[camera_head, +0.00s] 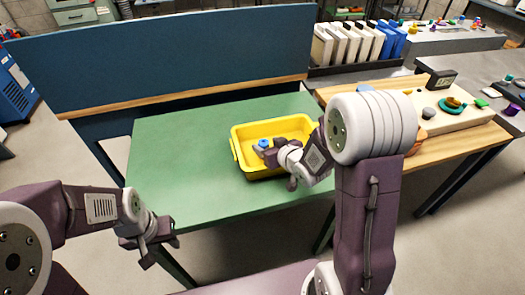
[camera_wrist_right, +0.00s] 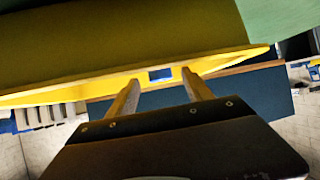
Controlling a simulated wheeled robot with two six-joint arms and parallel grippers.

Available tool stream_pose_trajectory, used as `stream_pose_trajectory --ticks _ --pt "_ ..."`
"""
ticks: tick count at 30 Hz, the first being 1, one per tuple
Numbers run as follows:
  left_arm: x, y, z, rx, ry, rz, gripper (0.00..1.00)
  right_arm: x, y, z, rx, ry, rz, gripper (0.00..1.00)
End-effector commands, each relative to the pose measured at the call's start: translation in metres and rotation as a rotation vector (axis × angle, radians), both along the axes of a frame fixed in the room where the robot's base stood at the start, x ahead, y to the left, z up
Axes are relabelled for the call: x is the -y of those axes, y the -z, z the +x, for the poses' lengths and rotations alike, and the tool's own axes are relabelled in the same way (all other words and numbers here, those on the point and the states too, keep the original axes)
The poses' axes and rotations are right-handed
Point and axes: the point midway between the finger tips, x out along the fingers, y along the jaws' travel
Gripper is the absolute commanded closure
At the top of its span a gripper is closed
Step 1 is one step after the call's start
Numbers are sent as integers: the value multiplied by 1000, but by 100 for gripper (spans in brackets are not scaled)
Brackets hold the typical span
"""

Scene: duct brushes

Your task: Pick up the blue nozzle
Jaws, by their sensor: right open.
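The blue nozzle (camera_head: 262,145) is a small blue piece inside the yellow bin (camera_head: 240,133) on the green table. My right gripper (camera_head: 270,156) reaches into the bin from the right, close beside the nozzle. In the right wrist view my right gripper (camera_wrist_right: 160,82) has its two fingers spread apart with nothing held. A small blue patch (camera_wrist_right: 160,74), likely the nozzle, shows between the fingertips, seen against the yellow bin. My left gripper (camera_head: 158,236) is at the table's front left edge, away from the bin. Its jaw opening is not clear.
The green table (camera_head: 185,150) is bare around the bin. A blue panel (camera_head: 160,55) stands behind it. To the right, a wooden bench (camera_head: 440,150) carries a pale board with coloured parts. White and blue binders (camera_head: 350,45) stand at the back.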

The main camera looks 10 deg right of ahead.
Motion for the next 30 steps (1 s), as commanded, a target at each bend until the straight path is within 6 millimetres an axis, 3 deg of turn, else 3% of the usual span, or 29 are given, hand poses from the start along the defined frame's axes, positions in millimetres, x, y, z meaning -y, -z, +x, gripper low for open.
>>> stream_pose_trajectory --ticks 6,15,22,28,30 --pt "0 2 0 0 0 0 60 -3 6 10 0 0 0 41" --pt "0 8 0 0 0 0 60 -15 26 50 0 0 0 41" --pt "0 7 0 0 0 0 60 -15 26 52 0 0 0 41" --pt "0 7 0 0 0 0 60 -15 26 52 1 0 0 96" --pt "0 7 0 0 0 0 60 -15 26 52 1 0 0 100"
